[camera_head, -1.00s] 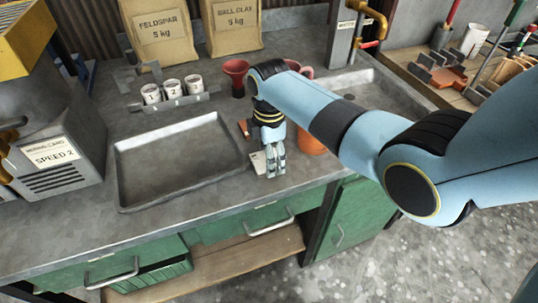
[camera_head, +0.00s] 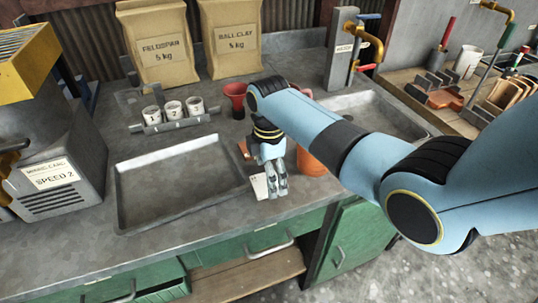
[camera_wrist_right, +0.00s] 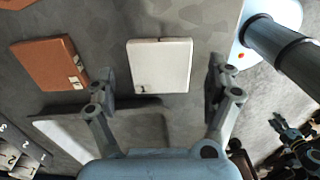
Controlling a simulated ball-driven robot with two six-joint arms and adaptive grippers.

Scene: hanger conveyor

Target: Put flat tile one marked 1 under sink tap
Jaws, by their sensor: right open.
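The flat white tile marked 1 (camera_wrist_right: 160,65) lies on the grey counter. In the head view the tile (camera_head: 258,187) shows partly, beside my right gripper (camera_head: 275,190). In the right wrist view my right gripper (camera_wrist_right: 165,85) is open, with one finger to each side of the tile's near end and gaps between. It holds nothing. The sink (camera_head: 385,118) is a basin in the counter, at the right in the head view. Its brass tap (camera_head: 372,48) stands behind it. My left gripper cannot be made out.
A brown tile (camera_wrist_right: 50,62) lies left of the white tile. A shallow grey tray (camera_head: 125,190) lies left of my right gripper. An orange pot (camera_head: 312,160) and red funnel-shaped cup (camera_head: 235,92) stand close to my right arm. Numbered cups (camera_head: 173,110) stand behind the tray.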

